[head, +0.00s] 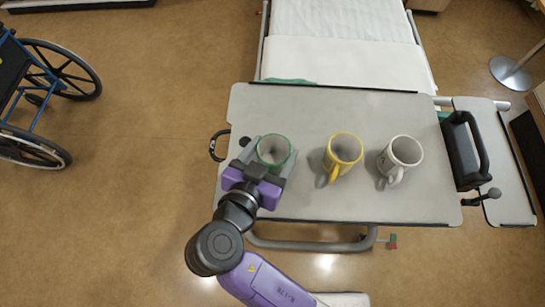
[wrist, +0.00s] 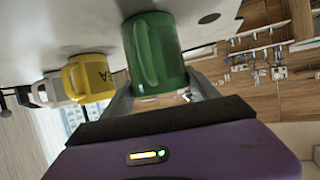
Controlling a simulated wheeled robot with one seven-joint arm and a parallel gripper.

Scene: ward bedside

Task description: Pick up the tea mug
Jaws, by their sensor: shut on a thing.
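The green mug (head: 274,151) stands at the left of the overbed table, with its open rim facing up. My gripper (head: 270,158) is shut on it, with one finger on each side of its body. In the wrist view the green mug (wrist: 158,50) fills the space between the fingers, and its handle faces the camera. I cannot tell whether its base touches the table. A yellow mug (head: 346,149) and a white mug (head: 405,151) stand upright to its right. The yellow mug (wrist: 90,78) shows dark lettering in the wrist view. No mug is clearly marked as tea.
The grey table top (head: 300,207) is bare in front of the mugs. A bed (head: 345,60) lies behind the table. A wheelchair (head: 40,100) stands at the far left, with open floor between.

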